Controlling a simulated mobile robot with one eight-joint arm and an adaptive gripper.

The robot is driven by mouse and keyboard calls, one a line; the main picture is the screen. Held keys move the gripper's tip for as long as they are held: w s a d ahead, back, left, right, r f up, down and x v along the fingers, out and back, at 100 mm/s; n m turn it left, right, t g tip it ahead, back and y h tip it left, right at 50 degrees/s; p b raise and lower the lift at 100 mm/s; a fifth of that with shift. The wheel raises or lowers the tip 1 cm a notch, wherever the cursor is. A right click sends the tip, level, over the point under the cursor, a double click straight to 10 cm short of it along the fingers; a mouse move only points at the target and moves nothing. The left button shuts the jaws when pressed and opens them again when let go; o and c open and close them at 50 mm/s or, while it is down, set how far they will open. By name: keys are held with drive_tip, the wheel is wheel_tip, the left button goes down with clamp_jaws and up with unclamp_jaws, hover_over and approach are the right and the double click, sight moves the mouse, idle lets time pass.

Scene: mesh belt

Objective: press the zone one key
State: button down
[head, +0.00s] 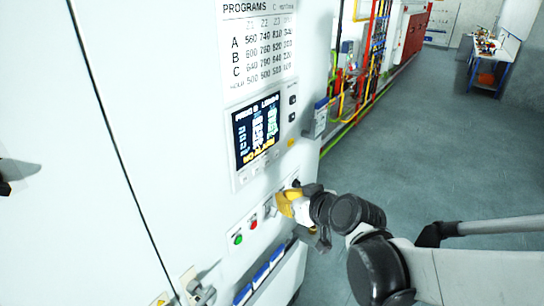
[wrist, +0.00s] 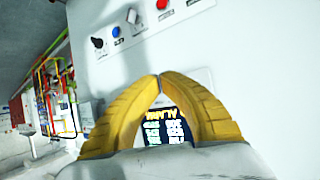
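The control panel on the white cabinet has a lit screen (head: 256,129) with a row of small pale keys (head: 255,170) under it. The key labels are too small to read, so I cannot tell which is zone one. My gripper (head: 284,203) is below and right of the screen, close to the cabinet front. In the wrist view my gripper's yellow fingers (wrist: 160,78) meet at the tips, shut with nothing between them. The screen (wrist: 165,127) shows upside down between the fingers, which hide much of the panel around it.
A green button (head: 238,239) and a red button (head: 253,221) sit lower on the cabinet. The wrist view shows a black knob (wrist: 98,43) and a blue button (wrist: 116,31). A printed program chart (head: 258,45) is above the screen. Open floor (head: 440,150) lies right.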

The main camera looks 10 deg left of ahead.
approach(249, 181)
wheel_tip(249, 181, down, 3)
drive_tip(key=w+a, duration=0.1)
drive_tip(key=w, duration=0.2)
drive_tip(key=shift+w+a, duration=0.3)
drive_tip(key=shift+a, duration=0.6)
drive_tip(key=shift+a+b, duration=0.15)
drive_tip(key=shift+b, duration=0.15)
idle(0.5)
drive_tip(key=shift+w+a, duration=0.15)
drive_tip(key=shift+a, duration=0.1)
drive_tip(key=shift+w+a, duration=0.15)
drive_tip(key=shift+a, duration=0.15)
idle(0.7)
drive_tip(key=shift+d, duration=0.1)
drive_tip(key=shift+s+d+b, duration=0.35)
drive_tip(key=shift+d, duration=0.3)
drive_tip(key=shift+s+d, duration=0.3)
drive_tip(key=shift+d, duration=0.45)
drive_tip(key=shift+s+d, duration=0.3)
drive_tip(key=shift+d, duration=0.5)
drive_tip(key=shift+s+d, duration=0.35)
drive_tip(key=shift+d, duration=0.4)
